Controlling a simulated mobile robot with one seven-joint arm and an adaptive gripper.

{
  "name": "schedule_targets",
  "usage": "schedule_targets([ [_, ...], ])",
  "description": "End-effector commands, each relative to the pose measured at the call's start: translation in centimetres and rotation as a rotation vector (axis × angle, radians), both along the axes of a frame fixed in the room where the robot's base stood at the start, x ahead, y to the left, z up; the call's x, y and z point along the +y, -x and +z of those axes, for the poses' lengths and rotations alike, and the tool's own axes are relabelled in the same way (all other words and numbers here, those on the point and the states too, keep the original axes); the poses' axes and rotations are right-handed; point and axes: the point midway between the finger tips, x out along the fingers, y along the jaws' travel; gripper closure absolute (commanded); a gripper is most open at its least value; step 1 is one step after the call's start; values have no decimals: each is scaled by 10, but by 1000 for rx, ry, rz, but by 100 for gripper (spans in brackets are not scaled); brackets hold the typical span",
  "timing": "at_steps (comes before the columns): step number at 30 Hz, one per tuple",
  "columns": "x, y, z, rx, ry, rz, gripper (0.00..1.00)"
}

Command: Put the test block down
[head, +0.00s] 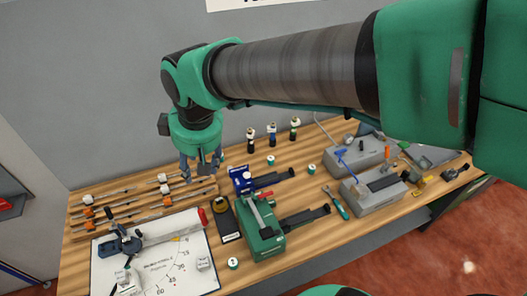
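My gripper (203,172) points down above the back left part of the wooden bench, over several long rods. Its fingers look spread, but it is small in the picture. I cannot make out whether anything is held between them. No test block can be clearly identified. A small pale grey block (205,263) sits on the white marked board (194,281) at the front left, apart from my gripper. I cannot tell whether it is the test block.
A green device (264,238) and a blue device (241,181) stand mid-bench. A black and yellow tool (228,221) lies beside the green one. Grey boxes (372,197) stand at right, near a green-handled wrench (338,205). Several small bottles (272,136) line the back.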

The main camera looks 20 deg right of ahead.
Motion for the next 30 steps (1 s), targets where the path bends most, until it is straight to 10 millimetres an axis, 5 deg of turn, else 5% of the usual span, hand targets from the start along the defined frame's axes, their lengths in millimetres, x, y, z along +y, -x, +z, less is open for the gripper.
schedule_targets([
  [6, -80, 44, 29, -69, -53, -237, 53],
  [15, -154, 111, 39, -157, -115, -525, 53],
  [21, -174, 135, 38, -189, -137, -622, 53],
  [30, -177, 140, 36, -193, -142, -643, 53],
])
